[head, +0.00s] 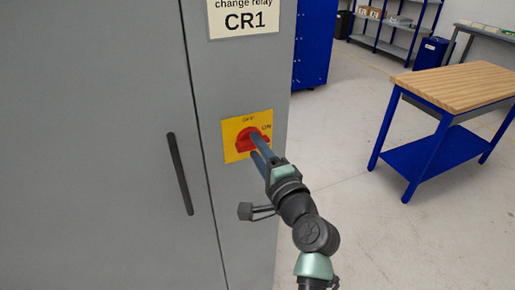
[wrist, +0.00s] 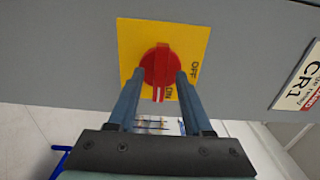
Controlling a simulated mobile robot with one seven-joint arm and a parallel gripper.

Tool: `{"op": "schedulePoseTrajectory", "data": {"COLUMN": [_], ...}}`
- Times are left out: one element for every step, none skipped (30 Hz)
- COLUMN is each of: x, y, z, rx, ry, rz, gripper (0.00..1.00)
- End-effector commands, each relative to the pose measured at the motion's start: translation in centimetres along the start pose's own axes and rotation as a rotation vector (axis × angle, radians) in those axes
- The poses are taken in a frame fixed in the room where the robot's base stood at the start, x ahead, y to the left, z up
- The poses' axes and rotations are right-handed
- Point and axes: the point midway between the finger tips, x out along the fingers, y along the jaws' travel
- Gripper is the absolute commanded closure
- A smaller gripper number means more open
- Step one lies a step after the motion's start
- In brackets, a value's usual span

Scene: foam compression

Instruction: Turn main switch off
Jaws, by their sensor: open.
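The main switch (head: 244,136) is a red rotary knob on a yellow plate (head: 232,151) on the grey cabinet front. The plate reads OFF at the top and ON at the right in the head view. In the wrist view the red knob (wrist: 159,62) has its white-marked end by the ON label. My gripper (head: 254,145) is open at the plate. In the wrist view its fingertips (wrist: 159,75) lie on either side of the knob. I cannot tell whether they touch it. The fingers partly cover the knob in the head view.
The grey cabinet (head: 90,120) has a black door handle (head: 179,174) left of the switch and a CR1 label (head: 244,18) above it. A blue table with a wooden top (head: 460,83) stands to the right. Open floor lies between it and the cabinet.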

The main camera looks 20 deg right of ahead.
Motion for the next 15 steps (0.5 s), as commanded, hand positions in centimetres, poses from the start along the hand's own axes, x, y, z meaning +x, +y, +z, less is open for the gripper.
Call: {"op": "schedulePoseTrajectory", "data": {"x": [0.11,0.14,0.15,0.15,0.14,0.13,0.13,0.13,0.12,0.12,0.11,0.11,0.11,0.1,0.1], "y": [0.01,0.02,0.03,0.03,0.03,0.03,0.03,0.03,0.03,0.03,0.03,0.03,0.03,0.02,0.03], "z": [0.03,0.03,0.04,0.04,0.04,0.04,0.04,0.04,0.03,0.04,0.03,0.03,0.03,0.03,0.03], "rx": [0.0,0.0,0.0,0.0,-0.001,-0.001,-0.001,-0.001,-0.001,-0.001,-0.001,-0.001,-0.001,-0.001,-0.001], "ry": [-0.001,-0.001,-0.001,-0.001,-0.001,-0.001,0.0,-0.001,0.0,0.0,0.0,0.0,0.0,0.0,0.0], "rz": [0.0,0.001,0.001,0.001,0.0,0.0,0.0,0.0,0.0,0.0,0.0,0.0,0.0,0.0,0.0], "gripper": [0.5,0.5,0.5,0.5,0.5,0.5,0.5,0.5,0.57,0.63,0.68,0.75,0.81,0.86,0.93]}}
